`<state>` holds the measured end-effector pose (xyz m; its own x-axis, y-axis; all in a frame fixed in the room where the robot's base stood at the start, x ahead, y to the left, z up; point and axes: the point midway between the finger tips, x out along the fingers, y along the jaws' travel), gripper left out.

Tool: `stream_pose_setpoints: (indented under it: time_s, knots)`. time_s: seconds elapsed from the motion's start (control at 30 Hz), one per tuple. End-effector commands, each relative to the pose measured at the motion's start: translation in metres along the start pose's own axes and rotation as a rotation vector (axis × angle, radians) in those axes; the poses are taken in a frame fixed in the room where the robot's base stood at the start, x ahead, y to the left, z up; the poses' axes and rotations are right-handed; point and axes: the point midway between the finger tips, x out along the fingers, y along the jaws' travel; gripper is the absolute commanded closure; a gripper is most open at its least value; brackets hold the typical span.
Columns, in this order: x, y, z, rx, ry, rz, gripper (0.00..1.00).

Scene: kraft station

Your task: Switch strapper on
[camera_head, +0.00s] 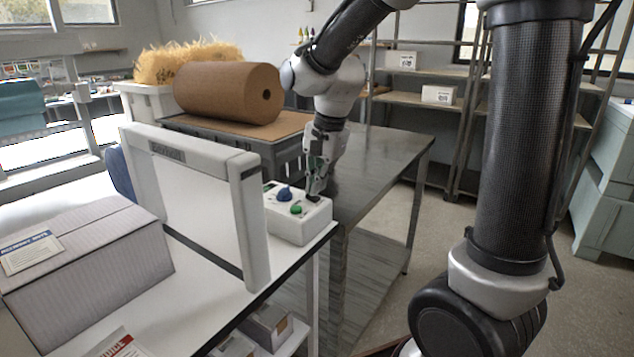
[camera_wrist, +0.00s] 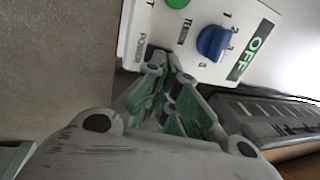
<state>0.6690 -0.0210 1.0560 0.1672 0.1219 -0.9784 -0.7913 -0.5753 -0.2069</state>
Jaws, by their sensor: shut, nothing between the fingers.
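The strapper (camera_head: 252,225) is a light grey arch on the white table at left centre. Its white control box (camera_head: 300,229) stands at the table's right end, with a blue knob (camera_head: 284,194) and a green button (camera_head: 296,210). In the wrist view the panel (camera_wrist: 272,35) has a green display (camera_wrist: 250,56) reading OFF, the blue knob (camera_wrist: 212,42) and a POWER label (camera_wrist: 141,47). My gripper (camera_head: 316,190) is shut and empty at the box's far right side. Its fingertips (camera_wrist: 168,66) are close to the POWER label; I cannot tell if they touch. No power switch is clearly visible.
A grey cardboard box (camera_head: 85,265) stands on the white table (camera_head: 200,300) at left. Behind, a brown paper roll (camera_head: 225,92) lies on a crate on the grey table (camera_head: 385,150). Shelves (camera_head: 425,75) stand at the back. Floor shows at right.

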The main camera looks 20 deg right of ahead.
Motion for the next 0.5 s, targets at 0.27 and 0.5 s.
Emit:
stream_pose_setpoints:
  time_s: [0.27,0.5]
  knots:
    - [0.006,-0.003,0.000,-0.002,-0.003,0.064,1.00]
    - [0.010,-0.003,0.000,0.000,-0.003,0.137,1.00]
